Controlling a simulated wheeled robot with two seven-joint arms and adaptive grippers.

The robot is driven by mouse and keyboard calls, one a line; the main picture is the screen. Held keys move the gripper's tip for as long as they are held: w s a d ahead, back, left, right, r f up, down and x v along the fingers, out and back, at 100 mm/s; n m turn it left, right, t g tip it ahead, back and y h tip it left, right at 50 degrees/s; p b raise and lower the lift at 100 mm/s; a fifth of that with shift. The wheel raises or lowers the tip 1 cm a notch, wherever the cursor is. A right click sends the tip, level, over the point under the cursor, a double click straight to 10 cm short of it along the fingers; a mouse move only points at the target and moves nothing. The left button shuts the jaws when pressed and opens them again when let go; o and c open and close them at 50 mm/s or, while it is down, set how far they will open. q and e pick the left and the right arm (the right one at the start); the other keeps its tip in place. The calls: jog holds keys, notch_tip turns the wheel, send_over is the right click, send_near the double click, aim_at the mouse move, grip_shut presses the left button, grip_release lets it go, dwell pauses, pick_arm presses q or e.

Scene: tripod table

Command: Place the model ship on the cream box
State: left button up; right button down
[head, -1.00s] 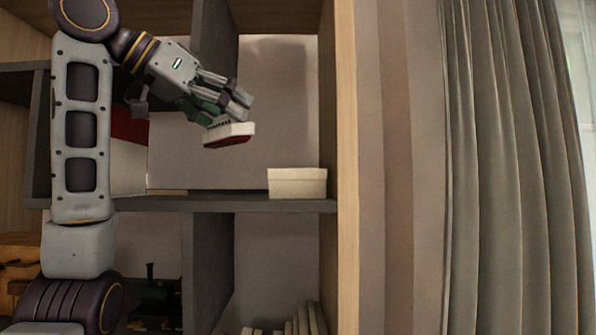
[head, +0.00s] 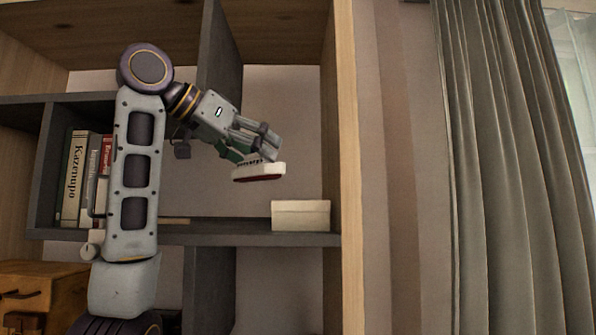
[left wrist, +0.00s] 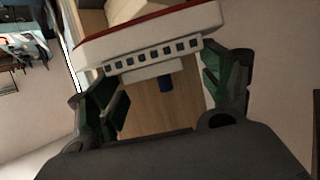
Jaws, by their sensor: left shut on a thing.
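The model ship (head: 259,172) has a white hull with a dark red bottom and a row of small dark windows. My left gripper (head: 256,150) is shut on it and holds it in the air, up and to the left of the cream box (head: 301,215). The cream box sits at the right end of the grey shelf. In the left wrist view the ship (left wrist: 150,45) lies across the fingertips of my left gripper (left wrist: 160,75), with its windowed cabin and a blue funnel toward the palm. A pale surface shows behind the hull. My right gripper is not in view.
The grey shelf board (head: 230,239) runs under the box. A grey upright divider (head: 222,70) stands behind my left arm. A wooden side panel (head: 347,130) closes the right side. Books (head: 78,180) stand at the left. Shelf left of the box looks largely clear.

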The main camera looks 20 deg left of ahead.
pick_arm(q)
jog(key=w+d+p, duration=0.1)
jog(key=w, duration=0.2)
jog(key=w+d+p, duration=0.1)
jog(key=w+d, duration=0.1)
jog(key=w+d+p, duration=0.1)
jog(key=w, duration=0.2)
jog(key=shift+w+d, duration=0.3)
jog(key=shift+d, duration=0.1)
jog(key=shift+w+d+p, duration=0.15)
jog(key=shift+w+p, duration=0.05)
jog(key=shift+p, duration=0.15)
jog(key=shift+w+d+r+p, duration=0.1)
jog(key=shift+w+d+p, duration=0.2)
jog(key=shift+w, duration=0.2)
jog(key=shift+w+d+p, duration=0.2)
jog(key=shift+w+d, duration=0.05)
jog(key=shift+w, duration=0.2)
jog(key=shift+f, duration=1.85)
